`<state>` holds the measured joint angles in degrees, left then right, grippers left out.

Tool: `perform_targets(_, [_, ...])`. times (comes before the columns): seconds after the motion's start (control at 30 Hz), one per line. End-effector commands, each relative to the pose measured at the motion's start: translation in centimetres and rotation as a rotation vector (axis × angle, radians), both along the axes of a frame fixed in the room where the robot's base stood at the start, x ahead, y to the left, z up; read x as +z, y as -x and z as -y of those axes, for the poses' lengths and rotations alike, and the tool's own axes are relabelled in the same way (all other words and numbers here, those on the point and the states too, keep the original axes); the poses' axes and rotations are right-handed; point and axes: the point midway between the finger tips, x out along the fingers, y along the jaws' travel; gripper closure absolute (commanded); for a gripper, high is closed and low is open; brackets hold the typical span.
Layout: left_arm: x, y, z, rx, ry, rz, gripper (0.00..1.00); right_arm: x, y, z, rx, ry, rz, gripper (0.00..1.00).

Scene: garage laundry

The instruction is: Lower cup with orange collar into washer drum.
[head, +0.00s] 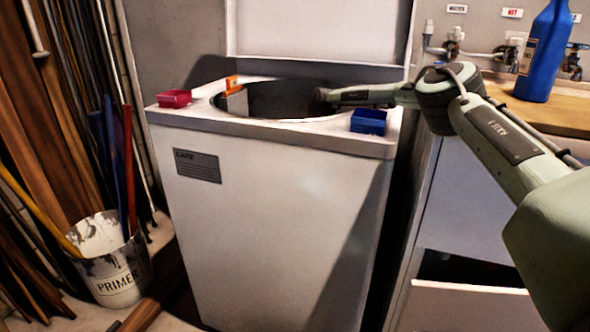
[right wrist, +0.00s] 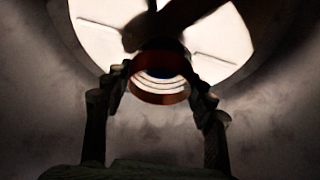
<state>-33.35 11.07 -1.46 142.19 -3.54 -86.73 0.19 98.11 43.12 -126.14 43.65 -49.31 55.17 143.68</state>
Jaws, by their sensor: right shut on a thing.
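The white washer (head: 275,210) stands in the middle of the head view with its round drum (head: 275,100) open at the top. My right arm reaches in from the right over the rim, and its gripper end is down in the dark opening, mostly hidden there. In the right wrist view my right gripper (right wrist: 160,78) is shut on the cup with the orange collar (right wrist: 160,97). The orange-red ring shows between the two fingertips, with pale rings inside it. The cup's far part is in shadow. My left gripper is not in view.
A red box (head: 174,98) and a blue box (head: 369,121) sit on the washer top beside the opening. An orange clip-like piece (head: 231,84) stands at the rim's left. A primer bucket (head: 112,265) is at left, a blue bottle (head: 540,55) on the right counter.

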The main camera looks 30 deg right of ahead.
Motion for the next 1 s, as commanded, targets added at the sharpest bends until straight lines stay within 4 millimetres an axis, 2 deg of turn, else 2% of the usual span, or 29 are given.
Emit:
perform_targets(0.8, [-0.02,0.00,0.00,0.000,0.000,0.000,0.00,-0.79,-0.02,-0.03,0.001,0.000,0.000,0.64])
perform_targets(0.83, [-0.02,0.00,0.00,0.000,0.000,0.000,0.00,-0.78,-0.03,-0.04,0.001,0.000,0.000,0.43])
perform_targets(1.0, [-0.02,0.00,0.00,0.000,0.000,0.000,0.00,-0.77,-0.03,-0.03,0.001,0.000,0.000,0.22])
